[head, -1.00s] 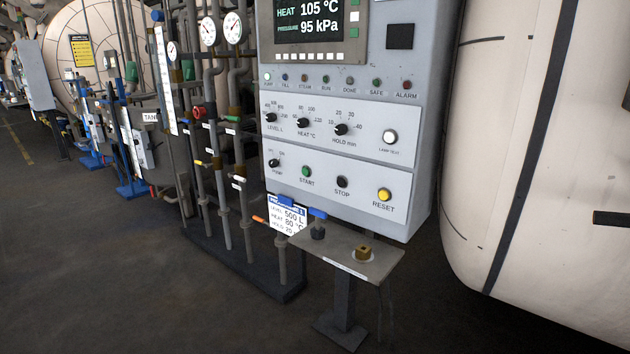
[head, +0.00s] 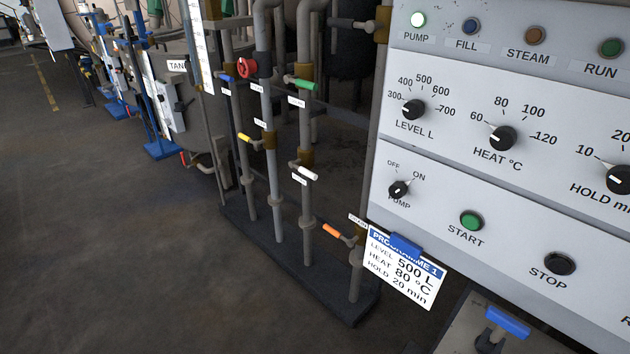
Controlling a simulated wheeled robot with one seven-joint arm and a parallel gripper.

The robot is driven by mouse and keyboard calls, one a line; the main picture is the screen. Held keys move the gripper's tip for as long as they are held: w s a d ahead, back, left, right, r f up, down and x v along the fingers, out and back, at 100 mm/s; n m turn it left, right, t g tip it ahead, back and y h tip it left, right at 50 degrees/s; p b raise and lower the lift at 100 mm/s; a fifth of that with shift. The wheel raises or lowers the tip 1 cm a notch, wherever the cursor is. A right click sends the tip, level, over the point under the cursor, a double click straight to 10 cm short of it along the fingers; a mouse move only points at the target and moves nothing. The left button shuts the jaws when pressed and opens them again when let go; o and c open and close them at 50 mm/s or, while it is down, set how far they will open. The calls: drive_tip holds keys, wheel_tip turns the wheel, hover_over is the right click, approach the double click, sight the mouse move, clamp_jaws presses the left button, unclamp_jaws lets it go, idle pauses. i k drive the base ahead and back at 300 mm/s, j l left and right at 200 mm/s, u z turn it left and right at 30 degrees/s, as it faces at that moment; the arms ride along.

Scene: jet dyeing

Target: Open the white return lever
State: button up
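A white lever (head: 306,172) sits on a vertical pipe in the valve rack, left of the control panel. My gripper is not in view.
Floor (head: 130,270) at left is clear.

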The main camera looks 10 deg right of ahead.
sight(314, 176)
drive_tip(key=i+j, duration=0.15)
drive_tip(key=i, duration=0.3)
drive_tip(key=i+j+z, duration=0.2)
drive_tip(key=i+j, duration=0.35)
drive_tip(key=i+j+z, duration=0.25)
drive_tip(key=i+j, duration=0.35)
drive_tip(key=j, duration=0.1)
